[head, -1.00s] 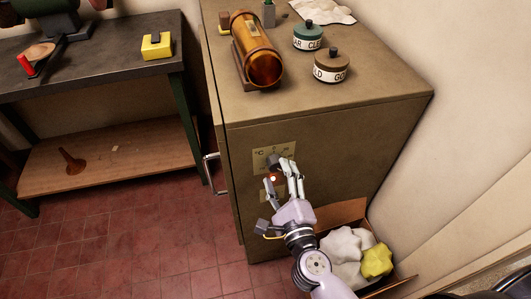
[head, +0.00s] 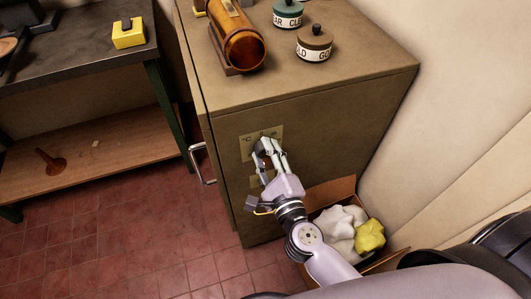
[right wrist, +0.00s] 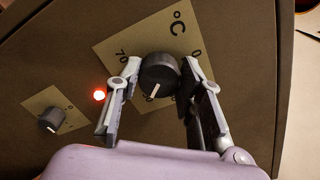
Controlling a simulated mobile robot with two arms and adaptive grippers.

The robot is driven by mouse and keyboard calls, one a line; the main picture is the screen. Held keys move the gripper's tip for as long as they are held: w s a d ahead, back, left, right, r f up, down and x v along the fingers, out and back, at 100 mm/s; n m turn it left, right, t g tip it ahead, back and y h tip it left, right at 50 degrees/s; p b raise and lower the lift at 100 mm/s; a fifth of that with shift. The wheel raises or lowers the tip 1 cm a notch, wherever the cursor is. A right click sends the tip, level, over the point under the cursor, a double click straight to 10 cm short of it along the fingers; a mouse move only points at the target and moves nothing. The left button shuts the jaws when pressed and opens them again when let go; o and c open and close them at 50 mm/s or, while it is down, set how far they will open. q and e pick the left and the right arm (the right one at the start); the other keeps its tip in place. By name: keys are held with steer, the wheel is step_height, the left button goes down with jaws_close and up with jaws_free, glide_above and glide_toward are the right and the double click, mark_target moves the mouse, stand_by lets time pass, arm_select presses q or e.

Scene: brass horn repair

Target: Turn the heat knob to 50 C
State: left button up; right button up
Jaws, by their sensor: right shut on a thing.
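The heat knob (right wrist: 160,72) is a dark round knob with a white pointer line on a brass °C plate (right wrist: 122,38), on the front of a brown cabinet. In the wrist view the plate shows 70 at left and 0 at right; the pointer slants down and slightly left. Marks near its tip are partly hidden, so I cannot read its setting. My right gripper (right wrist: 160,85) is shut on the knob, one finger on each side. In the head view the plate (head: 246,144) shows behind my right gripper (head: 268,150). My left gripper is not in view.
A red lamp (right wrist: 99,95) glows beside my finger. A smaller dark knob (right wrist: 52,120) sits on a second plate. A bar handle (head: 202,165) sticks out at the cabinet's left. A box of rags (head: 335,190) stands on the floor below. Jars (head: 314,43) stand on top.

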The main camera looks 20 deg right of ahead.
steer(key=c, duration=0.5)
steer(key=shift+o, duration=0.2)
steer(key=shift+r+n+p, duration=0.1)
steer(key=shift+n+p, duration=0.4)
steer(key=shift+p, duration=0.2)
steer(key=o, duration=1.1)
steer(key=shift+o, duration=0.2)
steer(key=s, duration=1.2)
steer(key=shift+d, duration=0.2)
